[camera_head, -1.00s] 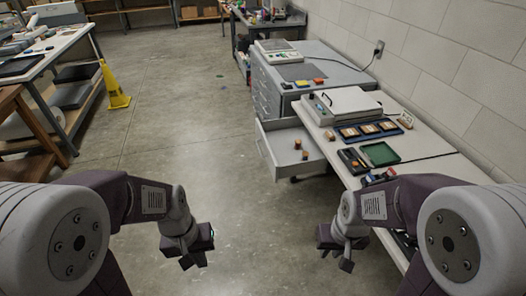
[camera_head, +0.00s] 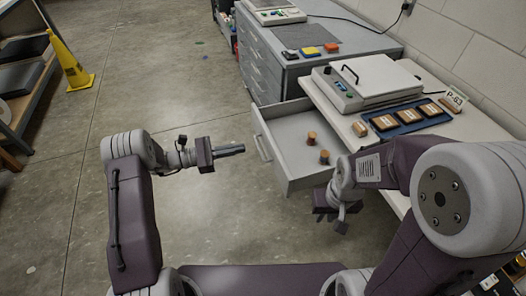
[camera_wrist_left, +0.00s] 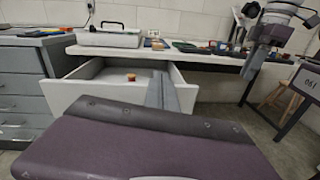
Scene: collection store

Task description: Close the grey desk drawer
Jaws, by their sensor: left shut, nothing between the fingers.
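The grey desk drawer (camera_head: 290,165) stands pulled open under the white desk top, its front and bar handle (camera_head: 262,148) facing left. Two small brown-orange pieces (camera_head: 311,138) lie inside it. In the left wrist view the open drawer (camera_wrist_left: 90,92) shows behind my fingers. My left gripper (camera_head: 242,149) is shut and empty. It points right, its tip just left of the handle in the head view; whether it touches cannot be told. My right gripper (camera_head: 335,219) hangs near the drawer's near right corner, its fingers too small to judge.
A grey cabinet (camera_head: 262,75) stands beyond the drawer. The white desk (camera_head: 475,128) carries a white lidded device (camera_head: 372,78) and a blue tray (camera_head: 400,131) of small boxes. A yellow floor sign (camera_head: 70,65) stands far left. The floor left of the drawer is clear.

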